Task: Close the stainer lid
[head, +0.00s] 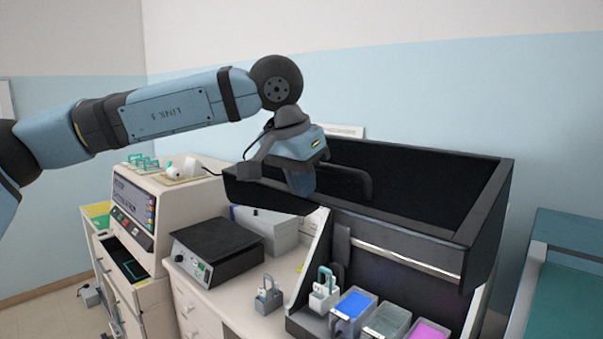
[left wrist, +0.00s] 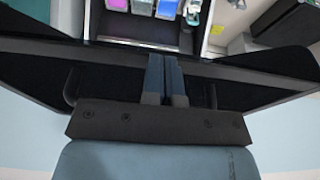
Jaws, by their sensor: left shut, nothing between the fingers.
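The stainer lid (head: 425,190) is a large black hood, raised above the open front of the stainer, with a pale metal strip along its lower edge. It spans the left wrist view (left wrist: 265,95) too. My left gripper (head: 302,190) points down at the lid's left half, and its two fingers (left wrist: 166,75) are shut together with nothing between them. A dark handle (head: 352,183) shows just right of the gripper; its ends show on both sides of the gripper in the left wrist view. I cannot tell whether the fingers touch the lid. My right gripper is not in view.
Below the lid stand a blue tray (head: 354,304), a grey-green tray (head: 388,320) and a magenta tray (head: 428,330), beside a white slide holder (head: 323,292). A grey holder (head: 268,296) and a black hotplate (head: 216,247) stand on the bench to the left.

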